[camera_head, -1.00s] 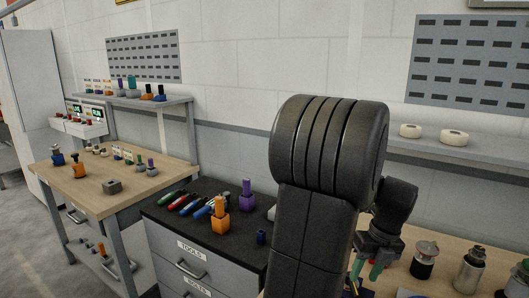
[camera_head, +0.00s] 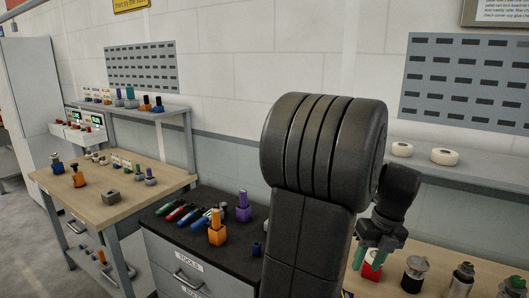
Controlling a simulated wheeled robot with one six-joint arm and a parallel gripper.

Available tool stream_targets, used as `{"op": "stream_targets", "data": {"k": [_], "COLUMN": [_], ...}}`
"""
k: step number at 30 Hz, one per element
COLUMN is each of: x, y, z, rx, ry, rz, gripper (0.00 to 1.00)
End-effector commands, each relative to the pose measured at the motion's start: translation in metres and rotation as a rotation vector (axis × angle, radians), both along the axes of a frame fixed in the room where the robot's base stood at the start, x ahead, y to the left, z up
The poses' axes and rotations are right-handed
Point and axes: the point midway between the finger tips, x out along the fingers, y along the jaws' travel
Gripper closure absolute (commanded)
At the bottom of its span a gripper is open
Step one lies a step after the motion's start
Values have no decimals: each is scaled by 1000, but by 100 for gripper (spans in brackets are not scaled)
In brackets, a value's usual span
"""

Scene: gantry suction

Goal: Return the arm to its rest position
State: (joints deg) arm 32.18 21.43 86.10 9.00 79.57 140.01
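My black arm stands folded in the middle right of the head view and hides part of the benches behind it. I see nothing held between the fingers.
A wooden bench (camera_head: 120,200) is at the left. Cans, including a dark one (camera_head: 414,274), stand on the right bench, close to my gripper.

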Motion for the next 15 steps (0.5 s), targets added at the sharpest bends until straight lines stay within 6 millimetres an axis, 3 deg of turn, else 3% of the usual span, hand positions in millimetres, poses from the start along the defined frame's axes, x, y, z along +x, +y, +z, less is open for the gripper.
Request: {"op": "stream_targets", "data": {"k": [15], "x": [-2], "y": [20], "z": [-101], "rx": [2], "ry": [3], "rz": [1], "gripper": [61]}}
